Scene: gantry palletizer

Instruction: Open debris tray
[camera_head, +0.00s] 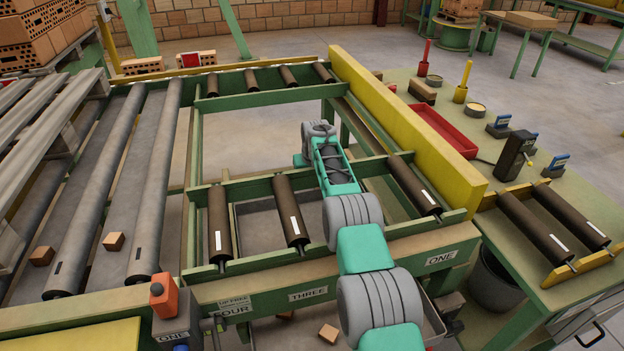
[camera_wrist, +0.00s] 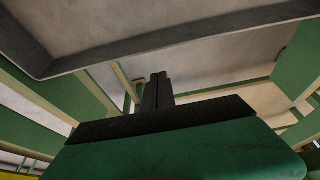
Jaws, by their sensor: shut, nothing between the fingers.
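The debris tray (camera_head: 300,336) is a shallow grey metal tray low under the roller frame. Its front part shows below the THREE and ONE labels, with small brick pieces (camera_head: 328,333) in it. More grey tray floor shows between the rollers. My arm reaches over the front beam and down into the frame opening, hiding part of the tray. My gripper is hidden in the head view. In the wrist view my gripper (camera_wrist: 158,90) has its dark fingers together and empty. A grey metal edge (camera_wrist: 170,55) crosses above the fingers, apart from them; I cannot tell whether it is the tray.
Dark rollers (camera_head: 291,211) and green beams surround my arm. A yellow guard (camera_head: 405,125) runs along the right. A green bench with a red tray (camera_head: 443,131) stands beyond it. An orange-topped control box (camera_head: 165,297) stands at the front left. The frame's far opening is clear.

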